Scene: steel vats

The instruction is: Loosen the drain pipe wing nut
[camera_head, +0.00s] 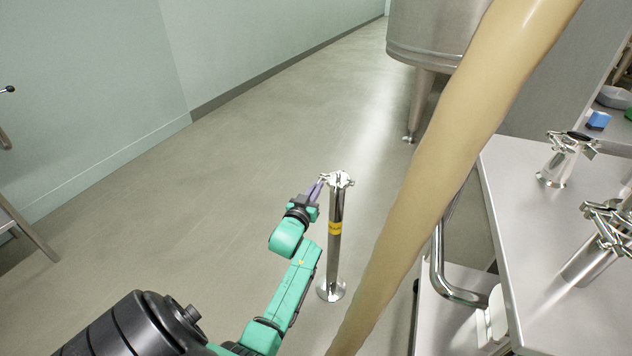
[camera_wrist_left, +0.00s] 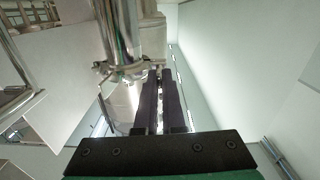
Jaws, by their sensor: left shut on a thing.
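The drain pipe (camera_head: 336,212) is a polished steel upright with a yellow label and a round foot on the floor. A clamp (camera_head: 343,179) sits around its top end. My left gripper (camera_head: 321,184) reaches it from the left and is shut on the small wing nut at the clamp's left side. In the left wrist view, the pipe (camera_wrist_left: 119,30) and its clamp (camera_wrist_left: 122,74) are just left of my dark fingers (camera_wrist_left: 155,90). The fingers mostly hide the wing nut. My right gripper is not in view.
A thick beige hose (camera_head: 455,140) slants across, right of the pipe. A steel table (camera_head: 545,240) at right carries clamped pipe fittings (camera_head: 557,165). A steel vat (camera_head: 430,35) stands behind. The floor (camera_head: 215,185) left of the pipe is clear up to the wall.

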